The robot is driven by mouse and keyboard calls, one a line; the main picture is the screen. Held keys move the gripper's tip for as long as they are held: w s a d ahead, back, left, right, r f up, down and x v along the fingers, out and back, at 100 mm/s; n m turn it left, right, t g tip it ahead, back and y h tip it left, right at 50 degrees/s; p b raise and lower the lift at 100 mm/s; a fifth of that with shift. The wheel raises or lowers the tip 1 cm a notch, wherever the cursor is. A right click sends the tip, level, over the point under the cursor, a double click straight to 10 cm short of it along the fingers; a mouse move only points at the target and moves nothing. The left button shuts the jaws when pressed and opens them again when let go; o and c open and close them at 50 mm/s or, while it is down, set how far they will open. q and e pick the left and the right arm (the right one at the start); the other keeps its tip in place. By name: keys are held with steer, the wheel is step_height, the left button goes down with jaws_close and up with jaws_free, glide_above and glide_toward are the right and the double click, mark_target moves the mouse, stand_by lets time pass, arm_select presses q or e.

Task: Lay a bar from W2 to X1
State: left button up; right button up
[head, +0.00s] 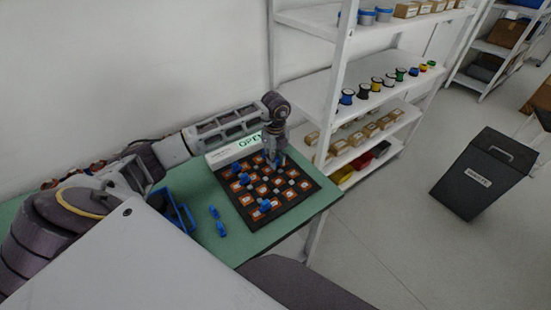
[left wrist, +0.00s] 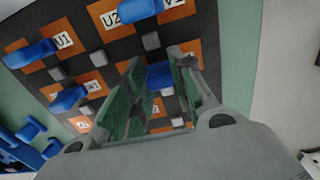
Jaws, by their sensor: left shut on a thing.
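The black board (head: 313,189) with orange lettered tiles lies on the green table. My left gripper (head: 273,158) points down over its far part. In the left wrist view my left gripper (left wrist: 157,80) is shut on a blue bar (left wrist: 160,73), seen between its green-padded fingers. Whether that bar touches the board cannot be told. Other blue bars sit on the board, one by tile U1 (left wrist: 63,40), one by U2 (left wrist: 111,17), and one by a tile that seems to read W1 (left wrist: 92,86). Tiles W2 and X1 cannot be made out. My right gripper is not in view.
A loose blue piece (head: 218,222) lies on the table left of the board, beside a blue rack (head: 182,212). White shelving (head: 335,90) rises close by on the right. Small grey blocks stand between tiles.

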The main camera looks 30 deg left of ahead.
arm_select(q)
steer(key=shift+f, duration=0.15)
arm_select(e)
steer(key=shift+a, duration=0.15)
arm_select(q)
steer(key=o, duration=1.1)
steer(key=shift+c, duration=0.2)
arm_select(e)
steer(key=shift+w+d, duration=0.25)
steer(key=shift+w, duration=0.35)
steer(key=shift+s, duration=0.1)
